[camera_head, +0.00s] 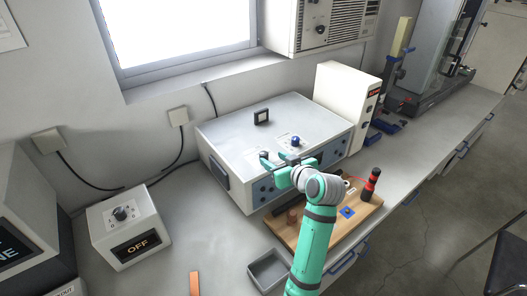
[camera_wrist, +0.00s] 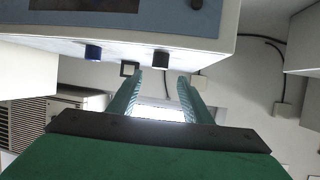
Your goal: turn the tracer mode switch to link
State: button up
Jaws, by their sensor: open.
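A white box (camera_head: 125,230) at the left of the bench has a dark rotary knob (camera_head: 120,213) on its sloped top and a display (camera_head: 137,245) reading OFF. No tracer label is legible, so I cannot tell for certain which control is the mode switch. My gripper (camera_head: 280,162) is open and empty at the upper front edge of the large grey box (camera_head: 235,128), well right of the OFF box. In the wrist view, inverted, my fingers (camera_wrist: 160,82) are apart; a black knob (camera_wrist: 160,58) and a blue knob (camera_wrist: 93,52) show beyond them.
The blue knob (camera_head: 295,141) and a black handle (camera_head: 261,117) stand on the large box. A wooden board (camera_head: 310,238) with a red-black tool (camera_head: 372,183), a grey tray (camera_head: 267,272) and an orange strip (camera_head: 194,284) lie in front. Bench between the OFF box and board is mostly clear.

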aim_at(264, 154)
jog(key=x, duration=0.8)
jog(key=shift+w+a+f, duration=0.15)
jog(key=shift+w+a, duration=0.05)
jog(key=shift+w, duration=0.1)
jog(key=c, duration=1.1)
